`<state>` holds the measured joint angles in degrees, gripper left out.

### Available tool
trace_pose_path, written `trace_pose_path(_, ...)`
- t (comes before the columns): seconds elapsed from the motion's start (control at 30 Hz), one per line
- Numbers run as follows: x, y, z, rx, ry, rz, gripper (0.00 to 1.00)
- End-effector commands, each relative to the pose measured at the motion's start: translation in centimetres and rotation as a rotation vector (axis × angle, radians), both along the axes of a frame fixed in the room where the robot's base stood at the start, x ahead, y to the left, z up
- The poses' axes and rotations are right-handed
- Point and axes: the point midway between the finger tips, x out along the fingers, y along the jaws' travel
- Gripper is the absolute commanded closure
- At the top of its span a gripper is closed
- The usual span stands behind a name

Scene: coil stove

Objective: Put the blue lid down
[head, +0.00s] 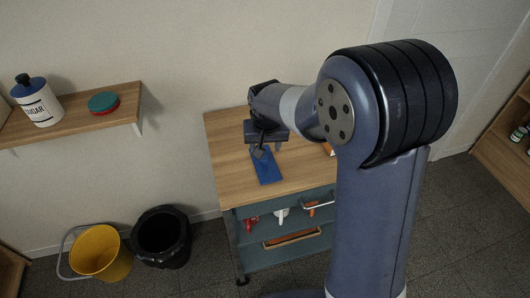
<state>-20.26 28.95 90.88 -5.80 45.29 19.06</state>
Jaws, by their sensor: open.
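A flat, dark blue piece (267,170) lies on the wooden top of a cart (228,150), directly below and in front of my gripper. It looks oblong, and I cannot tell whether it is a lid or a folded cloth. A white sugar jar (42,106) on the wall shelf wears a dark blue lid (30,87) with a black knob. My gripper (264,152) is open, pointing down close above the blue piece. Its fingertips are small and partly dark, so whether they touch the piece is unclear.
A red and teal round item (103,103) sits on the wall shelf (75,123). A yellow bucket (101,254) and a black bin (162,238) stand left of the cart. The cart's lower shelf holds several items. My arm hides the cart top's right part.

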Motion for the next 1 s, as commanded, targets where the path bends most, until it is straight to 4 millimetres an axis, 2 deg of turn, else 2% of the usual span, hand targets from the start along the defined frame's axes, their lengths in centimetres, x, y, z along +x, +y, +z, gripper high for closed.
trace_pose_path(0.03,-0.2,0.0,1.2,0.002,-0.006,0.001,0.49)
trace_pose_path(0.2,-1.1,-0.1,4.1,0.001,-0.003,0.000,0.49)
trace_pose_path(0.4,-1.6,-0.1,5.7,0.000,-0.001,-0.001,0.49)
trace_pose_path(0.8,-1.6,-0.1,5.8,0.000,0.001,-0.001,0.49)
trace_pose_path(1.0,-1.2,-0.1,4.0,-0.001,0.005,0.000,0.49)
